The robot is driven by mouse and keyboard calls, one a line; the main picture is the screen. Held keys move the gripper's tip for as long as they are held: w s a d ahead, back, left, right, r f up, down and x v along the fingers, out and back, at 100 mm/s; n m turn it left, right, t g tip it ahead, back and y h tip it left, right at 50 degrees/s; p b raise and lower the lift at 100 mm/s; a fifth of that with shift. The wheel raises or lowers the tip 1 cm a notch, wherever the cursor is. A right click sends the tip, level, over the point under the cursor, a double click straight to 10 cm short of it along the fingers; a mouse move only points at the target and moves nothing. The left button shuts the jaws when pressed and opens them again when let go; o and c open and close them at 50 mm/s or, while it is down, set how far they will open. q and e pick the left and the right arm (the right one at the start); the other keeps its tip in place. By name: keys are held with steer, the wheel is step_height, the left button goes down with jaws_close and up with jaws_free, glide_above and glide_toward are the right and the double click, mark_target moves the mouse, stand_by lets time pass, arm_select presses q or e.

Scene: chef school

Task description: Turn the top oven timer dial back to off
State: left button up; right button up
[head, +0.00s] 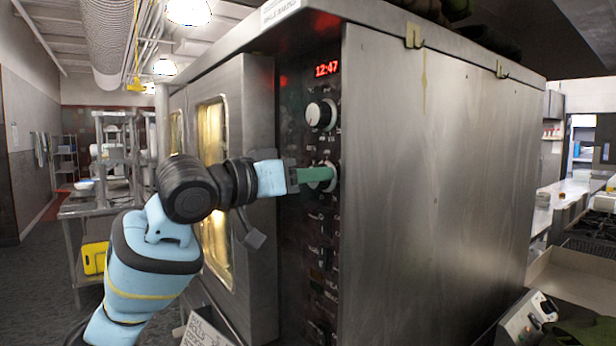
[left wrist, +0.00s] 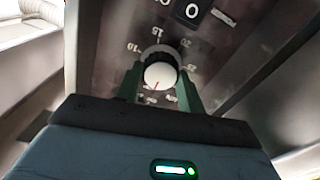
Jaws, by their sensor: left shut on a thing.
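The oven timer dial (left wrist: 160,74) is a round white-faced knob with a dark skirt. Numbers such as 10, 15 and 25 ring it, and a red mark on its face points toward the bottom of the picture. In the head view it is the lower of two large dials (head: 330,178) on the dark control panel. My left gripper (head: 322,175) reaches it from the left, with its green fingers on either side of the knob, shut on it. My right gripper is not in view.
Another dial (head: 321,114) sits higher on the panel, under a red clock display (head: 327,70) reading 12:47. The steel oven side (head: 440,190) fills the right. The oven door (head: 240,130) with a lit window is behind my arm. A yellow item (head: 94,257) sits on a rack at left.

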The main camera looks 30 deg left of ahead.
arm_select(q)
steer(key=o, duration=1)
steer(key=shift+c, duration=0.2)
steer(key=shift+s, duration=0.1)
steer(key=v, duration=0.7)
steer(key=shift+s, duration=0.35)
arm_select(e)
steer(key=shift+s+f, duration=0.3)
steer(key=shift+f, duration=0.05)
arm_select(q)
steer(key=shift+a, duration=0.15)
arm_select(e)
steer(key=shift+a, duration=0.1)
